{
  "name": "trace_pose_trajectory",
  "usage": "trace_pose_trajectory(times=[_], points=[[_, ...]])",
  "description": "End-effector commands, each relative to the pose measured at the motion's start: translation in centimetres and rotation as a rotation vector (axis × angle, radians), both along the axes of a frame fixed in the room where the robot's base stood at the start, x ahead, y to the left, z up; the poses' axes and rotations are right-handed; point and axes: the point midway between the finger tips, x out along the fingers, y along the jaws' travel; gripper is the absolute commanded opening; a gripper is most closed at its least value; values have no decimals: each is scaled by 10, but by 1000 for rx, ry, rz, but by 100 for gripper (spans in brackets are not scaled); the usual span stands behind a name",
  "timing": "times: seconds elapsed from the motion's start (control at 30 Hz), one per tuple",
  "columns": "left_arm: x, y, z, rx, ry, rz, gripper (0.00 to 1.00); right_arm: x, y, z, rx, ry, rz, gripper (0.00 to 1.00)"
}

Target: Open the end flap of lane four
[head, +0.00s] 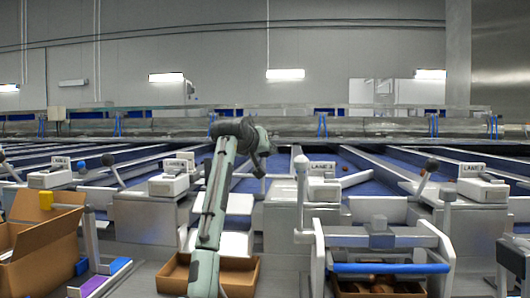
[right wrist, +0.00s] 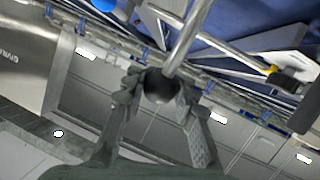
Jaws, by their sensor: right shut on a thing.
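My right gripper (head: 262,146) is raised over the lane ends in the middle of the head view. In the right wrist view, my right gripper (right wrist: 158,92) is shut around a dark ball knob (right wrist: 162,86) on a metal lever rod (right wrist: 192,32). My fingers hide that knob in the head view. The lever stands left of a white box with a lane sign (head: 322,167); the sign's number is too small to read surely. Other lever knobs, dark (head: 108,160) and dark (head: 432,164), stand free. I cannot tell any flap's position. My left gripper is out of view.
A brown carton (head: 228,289) sits below the lane end, behind my right arm. A frame with a blue bar (head: 390,268) stands at right, with dark contents beneath. An open cardboard box (head: 40,258) is at left.

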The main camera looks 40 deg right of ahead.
Motion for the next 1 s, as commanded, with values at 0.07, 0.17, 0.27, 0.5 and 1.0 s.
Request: trace_pose_trajectory(times=[0.07, 0.17, 0.27, 0.5, 1.0], points=[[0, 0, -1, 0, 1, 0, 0, 2, 2, -11, 17, 16, 4, 0], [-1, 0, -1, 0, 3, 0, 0, 3, 2, -12, 17, 17, 4, 0], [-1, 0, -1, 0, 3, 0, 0, 3, 2, -12, 18, 18, 4, 0], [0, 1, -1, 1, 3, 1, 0, 3, 2, -13, 19, 18, 4, 0], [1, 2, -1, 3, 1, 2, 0, 3, 3, -13, 20, 19, 5, 30]])
